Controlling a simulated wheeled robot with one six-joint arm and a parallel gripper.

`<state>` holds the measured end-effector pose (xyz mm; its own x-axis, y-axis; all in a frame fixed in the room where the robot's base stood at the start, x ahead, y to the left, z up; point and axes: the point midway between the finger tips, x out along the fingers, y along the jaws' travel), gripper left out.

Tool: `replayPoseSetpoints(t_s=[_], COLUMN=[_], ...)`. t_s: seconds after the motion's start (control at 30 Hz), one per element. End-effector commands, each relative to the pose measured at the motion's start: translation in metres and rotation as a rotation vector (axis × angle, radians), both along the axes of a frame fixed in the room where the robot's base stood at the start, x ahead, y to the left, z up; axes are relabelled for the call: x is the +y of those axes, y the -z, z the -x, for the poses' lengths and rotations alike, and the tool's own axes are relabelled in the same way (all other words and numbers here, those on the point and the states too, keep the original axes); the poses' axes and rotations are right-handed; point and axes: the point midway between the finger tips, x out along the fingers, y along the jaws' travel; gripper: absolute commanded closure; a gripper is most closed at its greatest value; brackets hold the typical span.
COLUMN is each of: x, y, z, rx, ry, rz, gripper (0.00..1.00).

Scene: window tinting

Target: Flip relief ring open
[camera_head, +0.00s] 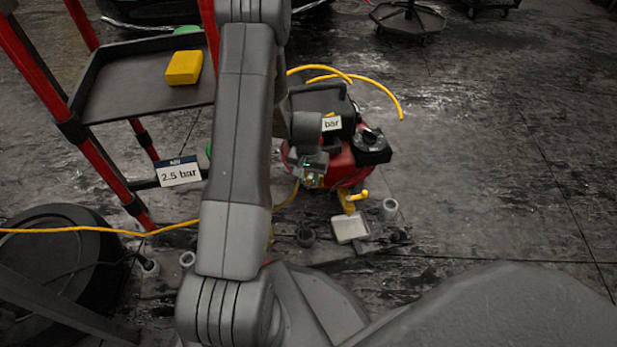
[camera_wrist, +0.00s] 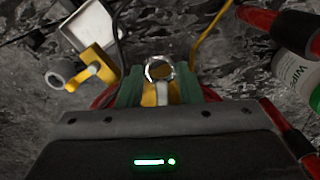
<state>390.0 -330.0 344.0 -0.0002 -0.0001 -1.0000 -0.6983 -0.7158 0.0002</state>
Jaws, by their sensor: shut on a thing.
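The relief ring (camera_wrist: 160,69) is a small silver ring in the wrist view, at the top of a brass-yellow fitting (camera_wrist: 149,97). My gripper (camera_wrist: 160,80) has its green fingers on either side of the ring and is shut on it. Whether the ring lies flat or is flipped up is hard to tell. In the head view my gripper (camera_head: 314,180) is at the front of the red compressor (camera_head: 345,167), and the ring is too small to make out there.
A red-framed cart (camera_head: 130,90) with a yellow block (camera_head: 184,67) and a "2.5 bar" sign (camera_head: 179,172) stands left. Floor at right is clear.

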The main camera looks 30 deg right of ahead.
Motion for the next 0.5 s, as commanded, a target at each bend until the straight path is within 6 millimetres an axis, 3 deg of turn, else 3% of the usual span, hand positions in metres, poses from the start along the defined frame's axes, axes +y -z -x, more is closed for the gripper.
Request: replayPoseSetpoints(t_s=[0.5], x=[-0.011], y=[0.000], z=[0.008], rx=[0.000], ry=[-0.214], rz=[0.000], gripper=[1.00])
